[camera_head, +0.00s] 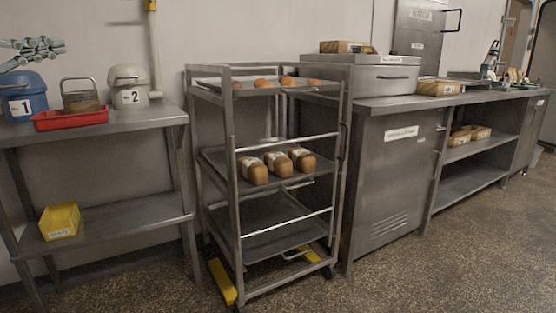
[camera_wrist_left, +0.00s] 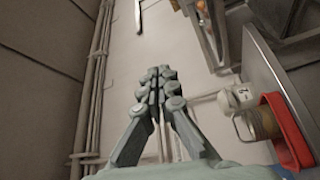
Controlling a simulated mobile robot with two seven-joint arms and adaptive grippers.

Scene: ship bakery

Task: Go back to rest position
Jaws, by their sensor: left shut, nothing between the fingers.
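My left gripper (camera_head: 32,48) shows at the upper left edge of the head view, raised above the side table and its containers. In the left wrist view its fingers (camera_wrist_left: 160,85) are together with nothing between them. The wall and pipes lie beyond the fingertips. My right gripper is in neither view.
The side table (camera_head: 140,117) holds blue container 1 (camera_head: 22,98), a red tray (camera_head: 70,119) with a handled basket, and white container 2 (camera_head: 128,86). A yellow bin (camera_head: 60,221) sits below. A rack (camera_head: 237,185) with bread stands centre. The front floor (camera_head: 420,275) is clear.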

